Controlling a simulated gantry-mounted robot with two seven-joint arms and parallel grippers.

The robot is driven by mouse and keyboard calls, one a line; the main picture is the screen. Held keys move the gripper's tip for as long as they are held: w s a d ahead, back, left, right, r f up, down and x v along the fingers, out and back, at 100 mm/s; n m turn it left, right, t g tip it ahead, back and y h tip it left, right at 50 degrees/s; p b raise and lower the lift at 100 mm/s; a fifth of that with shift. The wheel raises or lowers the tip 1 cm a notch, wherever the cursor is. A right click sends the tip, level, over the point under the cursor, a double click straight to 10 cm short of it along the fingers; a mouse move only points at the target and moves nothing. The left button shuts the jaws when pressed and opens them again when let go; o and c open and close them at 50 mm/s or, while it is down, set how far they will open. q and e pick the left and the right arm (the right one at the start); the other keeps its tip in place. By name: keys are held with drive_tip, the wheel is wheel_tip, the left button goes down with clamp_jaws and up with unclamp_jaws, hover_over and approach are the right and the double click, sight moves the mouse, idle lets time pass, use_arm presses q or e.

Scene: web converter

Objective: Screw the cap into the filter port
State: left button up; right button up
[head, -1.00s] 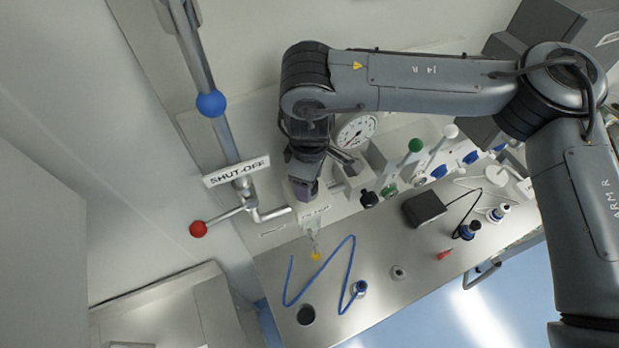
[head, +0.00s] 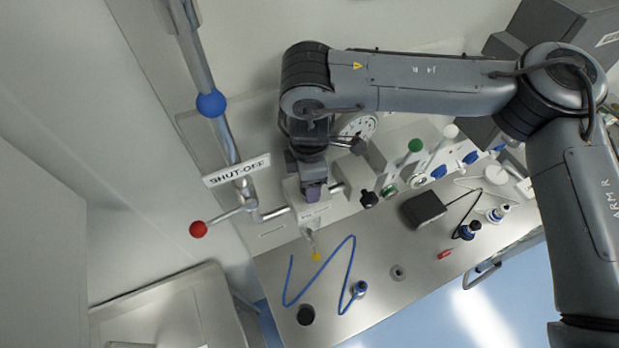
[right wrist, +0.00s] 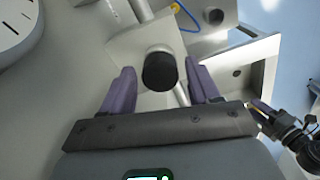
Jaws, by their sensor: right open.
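My right gripper (head: 314,192) is over the white block (head: 309,214) beside the SHUT-OFF pipe. In the right wrist view its two purple fingers (right wrist: 160,90) are open, one on each side of a round black cap (right wrist: 160,72). A gap shows between the cap and each finger. The cap is at the face of the white block (right wrist: 122,45); the port under it is hidden, so I cannot tell how deep it sits. In the head view the gripper hides the cap.
The SHUT-OFF pipe with its red-ball lever (head: 198,229) is close on the left. A gauge (head: 357,126) and a black knob (head: 368,199) are close on the right. A blue hose (head: 320,275) and a black box (head: 424,208) lie on the steel bench (head: 375,300).

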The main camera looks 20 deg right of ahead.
idle(0.3)
drive_tip(key=n, duration=0.4)
clamp_jaws()
drive_tip(key=shift+m, duration=1.9)
drive_tip(key=m, duration=0.4)
